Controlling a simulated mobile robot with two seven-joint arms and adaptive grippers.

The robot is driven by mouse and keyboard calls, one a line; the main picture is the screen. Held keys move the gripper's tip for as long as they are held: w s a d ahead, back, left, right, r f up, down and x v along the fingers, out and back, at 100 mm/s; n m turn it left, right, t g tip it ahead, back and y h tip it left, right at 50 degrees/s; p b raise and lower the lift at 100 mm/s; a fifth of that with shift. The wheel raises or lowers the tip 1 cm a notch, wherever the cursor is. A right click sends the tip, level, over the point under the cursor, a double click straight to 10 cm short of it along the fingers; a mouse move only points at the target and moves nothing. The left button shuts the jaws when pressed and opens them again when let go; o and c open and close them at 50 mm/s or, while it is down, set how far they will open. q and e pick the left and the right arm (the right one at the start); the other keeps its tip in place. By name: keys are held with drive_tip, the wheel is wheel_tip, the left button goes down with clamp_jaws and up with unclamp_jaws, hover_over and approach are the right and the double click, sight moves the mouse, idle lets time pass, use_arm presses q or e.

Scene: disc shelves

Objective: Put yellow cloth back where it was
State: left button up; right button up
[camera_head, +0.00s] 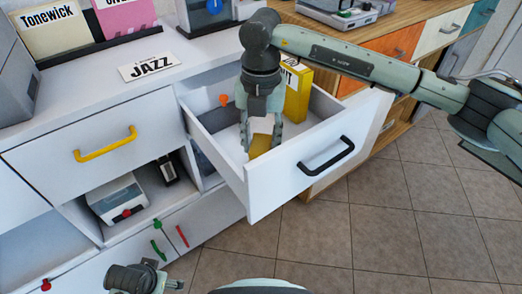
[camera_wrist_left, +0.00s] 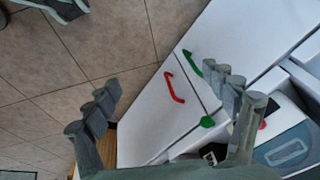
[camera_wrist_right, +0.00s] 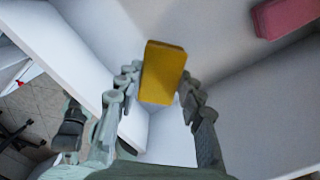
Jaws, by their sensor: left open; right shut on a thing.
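The yellow cloth (camera_head: 260,145) is a small yellow block-like piece, low inside the open white drawer (camera_head: 262,197). My right gripper (camera_head: 262,138) reaches down into the drawer and is shut on the cloth. In the right wrist view the cloth (camera_wrist_right: 162,72) sits between the fingertips, with the white drawer walls around it. I cannot tell whether it touches the drawer floor. My left gripper (camera_wrist_left: 165,112) is open and empty, in front of the lower white cabinet fronts.
A yellow box (camera_head: 298,92) stands in the drawer behind the right gripper. An orange item (camera_head: 223,100) is by the drawer's left side. A pink block (camera_wrist_right: 285,16) shows in the right wrist view. The drawer's black handle (camera_head: 326,156) juts over clear tiled floor.

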sight(261, 144)
wheel_tip(261, 144, down, 3)
drive_tip(key=shift+f, duration=0.2)
use_arm(q)
drive_tip(key=shift+s+f, duration=0.15)
drive_tip(key=shift+f, duration=0.25)
drive_tip(key=shift+f, duration=0.1)
use_arm(e)
drive_tip(key=shift+f, duration=0.15)
drive_tip(key=o, duration=0.7)
drive_tip(key=shift+c, duration=0.2)
drive_tip(key=o, duration=0.4)
use_arm(q)
drive_tip(key=shift+w+d+r, duration=0.1)
drive_tip(key=shift+w+r, duration=0.2)
drive_tip(key=shift+r, duration=0.2)
drive_tip(key=shift+r, duration=0.1)
